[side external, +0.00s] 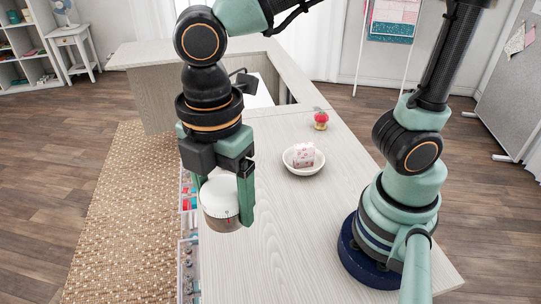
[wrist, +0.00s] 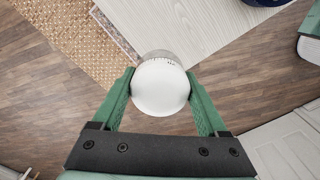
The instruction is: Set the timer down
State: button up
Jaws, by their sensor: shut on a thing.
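The timer (side external: 219,200) is a round kitchen timer with a white domed top and a metallic base marked with a scale. My gripper (side external: 227,207) is shut on it, with one green finger on each side. In the side view the timer is held up near the left edge of the table (side external: 330,215). In the wrist view the timer (wrist: 160,86) sits between the fingertips (wrist: 160,88), its white top facing the camera. There the floor shows around and below it, and the table edge lies just above it. Its exact height above the table I cannot tell.
A white bowl (side external: 288,168) holding a pink-and-white patterned block (side external: 304,154) stands mid-table. A small red-topped object (side external: 320,120) stands behind it. Open compartments with small items (side external: 188,262) line the table's left side. The front of the tabletop is bare.

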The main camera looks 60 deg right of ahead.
jog(key=w+d, duration=1.3)
jog(key=d, duration=0.1)
jog(key=shift+m, duration=0.3)
jog(key=f, duration=1.9)
jog(key=shift+w+a+f, duration=0.15)
jog(key=shift+w+f, duration=0.05)
jog(key=shift+f, duration=0.15)
jog(key=shift+f, duration=0.1)
jog(key=o, duration=1.4)
jog(key=shift+o, duration=0.2)
